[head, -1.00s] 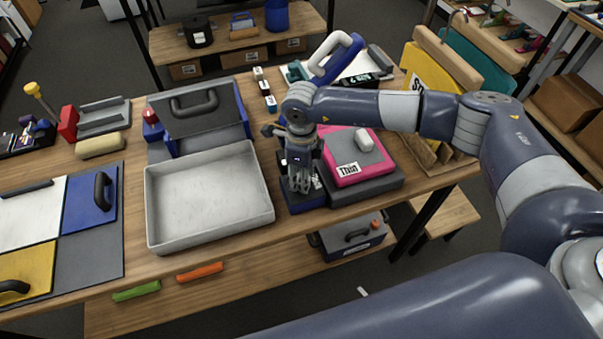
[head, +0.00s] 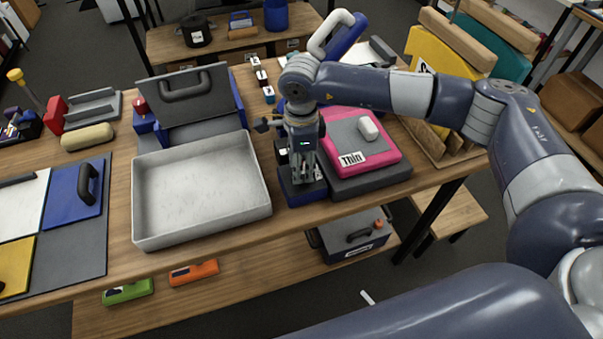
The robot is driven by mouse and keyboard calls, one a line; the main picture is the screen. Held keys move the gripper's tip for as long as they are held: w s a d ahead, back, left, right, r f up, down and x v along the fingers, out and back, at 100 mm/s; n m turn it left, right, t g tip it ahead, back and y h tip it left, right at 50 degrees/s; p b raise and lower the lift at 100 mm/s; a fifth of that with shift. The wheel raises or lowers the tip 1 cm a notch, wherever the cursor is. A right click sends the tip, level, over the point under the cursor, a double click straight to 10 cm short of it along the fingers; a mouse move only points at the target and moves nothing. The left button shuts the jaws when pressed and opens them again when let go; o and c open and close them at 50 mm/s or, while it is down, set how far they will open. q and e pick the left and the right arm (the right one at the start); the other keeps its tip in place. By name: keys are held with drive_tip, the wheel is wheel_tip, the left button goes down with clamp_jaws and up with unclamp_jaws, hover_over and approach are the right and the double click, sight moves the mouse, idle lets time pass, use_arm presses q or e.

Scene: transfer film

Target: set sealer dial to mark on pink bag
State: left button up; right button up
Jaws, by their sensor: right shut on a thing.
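The pink bag (head: 378,149) lies flat on a dark grey slab right of my right gripper. Its white label reads "Thin", and a pale block rests on it. A low dark blue box (head: 301,197), seemingly the sealer's control part, stands left of the bag near the table's front edge. My right gripper (head: 309,181) points down over this box, its fingers shut on a small part on top, seemingly the dial. The fingers hide the dial and its setting. A blue arm with a white loop handle (head: 338,36) rises behind my wrist. My left gripper is out of view.
A pale grey tray (head: 205,238) stands left of the blue box, with an open blue case (head: 241,104) behind it. Yellow and teal boards (head: 436,78) stand in a wooden rack at the right. Small marked blocks (head: 262,75) lie behind the box.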

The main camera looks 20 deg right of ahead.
drive_tip(key=n+b, duration=0.3)
drive_tip(key=b, duration=0.1)
drive_tip(key=shift+f, duration=0.15)
drive_tip(key=shift+r+n+b, duration=0.2)
drive_tip(key=shift+n+b, duration=0.35)
drive_tip(key=shift+n, duration=0.05)
drive_tip(key=o, duration=1.1)
drive_tip(key=shift+a, duration=0.1)
drive_tip(key=shift+c, duration=0.2)
